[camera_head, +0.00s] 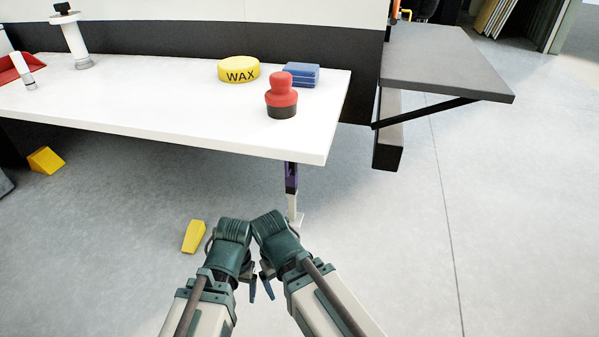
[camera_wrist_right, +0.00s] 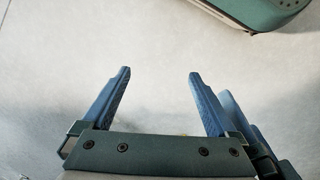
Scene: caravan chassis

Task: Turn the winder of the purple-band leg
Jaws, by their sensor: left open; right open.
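The purple-band leg (camera_head: 291,185) stands under the front right corner of the white table. Its dark top and purple band lie above a pale lower part and a foot on the floor. I cannot make out its winder. My left gripper (camera_head: 254,290) is open, low in the head view, in front of the leg and apart from it; its wrist hides much of it. My right gripper is open and empty over bare floor in the right wrist view (camera_wrist_right: 160,75). In the head view it is mostly hidden beside the left one.
The white table (camera_head: 150,105) bears a yellow wax tin (camera_head: 238,70), blue blocks (camera_head: 301,74) and a red-knobbed tool (camera_head: 281,97). Yellow wedges (camera_head: 194,236) (camera_head: 46,160) lie on the floor. A grey shelf (camera_head: 440,60) juts out at right. Floor at right is clear.

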